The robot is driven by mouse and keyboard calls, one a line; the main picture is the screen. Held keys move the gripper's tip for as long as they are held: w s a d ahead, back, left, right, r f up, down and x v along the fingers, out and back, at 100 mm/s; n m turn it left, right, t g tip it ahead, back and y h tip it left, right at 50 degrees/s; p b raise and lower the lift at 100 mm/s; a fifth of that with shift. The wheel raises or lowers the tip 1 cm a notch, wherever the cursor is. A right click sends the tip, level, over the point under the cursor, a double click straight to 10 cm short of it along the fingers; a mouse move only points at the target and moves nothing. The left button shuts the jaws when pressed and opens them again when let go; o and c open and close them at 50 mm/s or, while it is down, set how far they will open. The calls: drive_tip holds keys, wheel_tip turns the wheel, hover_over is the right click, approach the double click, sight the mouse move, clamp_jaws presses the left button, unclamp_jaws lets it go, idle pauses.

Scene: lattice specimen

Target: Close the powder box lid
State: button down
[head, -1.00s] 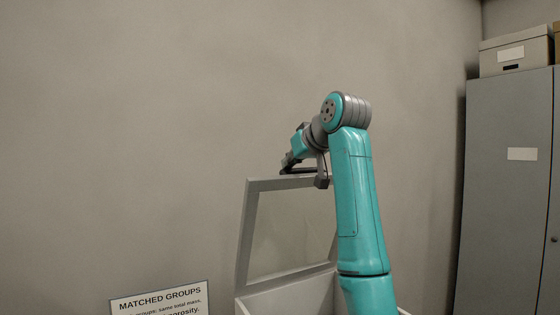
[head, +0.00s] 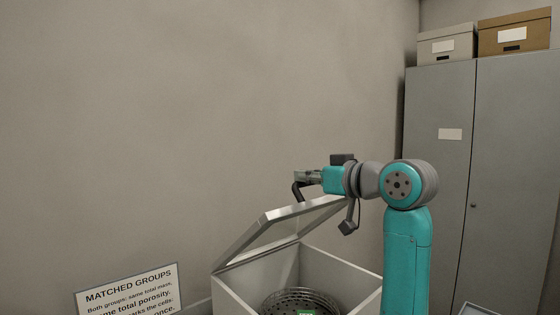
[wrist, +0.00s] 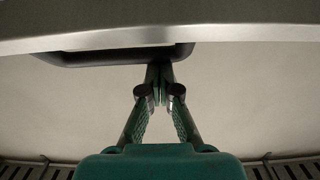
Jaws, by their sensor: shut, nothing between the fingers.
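The powder box (head: 340,272) is a pale grey open-topped box at the lower middle of the head view. Its framed lid (head: 300,210) is part-way open, tilted above the box. My gripper (head: 299,188) is at the lid's raised edge, on its outer side. In the wrist view my gripper (wrist: 160,78) is shut and empty, its fingertips close to a dark handle-like bar (wrist: 100,58) below the lid's pale edge (wrist: 230,34). I cannot tell whether they touch it. Inside the box is a round perforated metal basket (head: 285,299) with a small green item (head: 306,312).
A sign (head: 128,290) reading "MATCHED GROUPS" stands left of the box. A grey cabinet (head: 510,150) with a light box (head: 446,45) and a brown box (head: 514,33) on top stands at the right. The wall behind is bare.

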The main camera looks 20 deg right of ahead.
drive_tip(key=s+d+f+t, duration=0.1)
drive_tip(key=s+f, duration=0.3)
drive_tip(key=f, duration=0.3)
drive_tip(key=s+d+f+t+y, duration=0.1)
drive_tip(key=s+f, duration=0.3)
drive_tip(key=f, duration=0.4)
drive_tip(key=s+d+f+t, duration=0.2)
drive_tip(key=s+f, duration=0.2)
drive_tip(key=f, duration=0.3)
drive_tip(key=shift+s+f, duration=0.3)
drive_tip(key=shift+f, duration=0.1)
drive_tip(key=shift+d, duration=0.1)
drive_tip(key=r+v, duration=0.1)
drive_tip(key=v, duration=1.1)
drive_tip(key=shift+s+f, duration=0.1)
drive_tip(key=shift+s, duration=0.05)
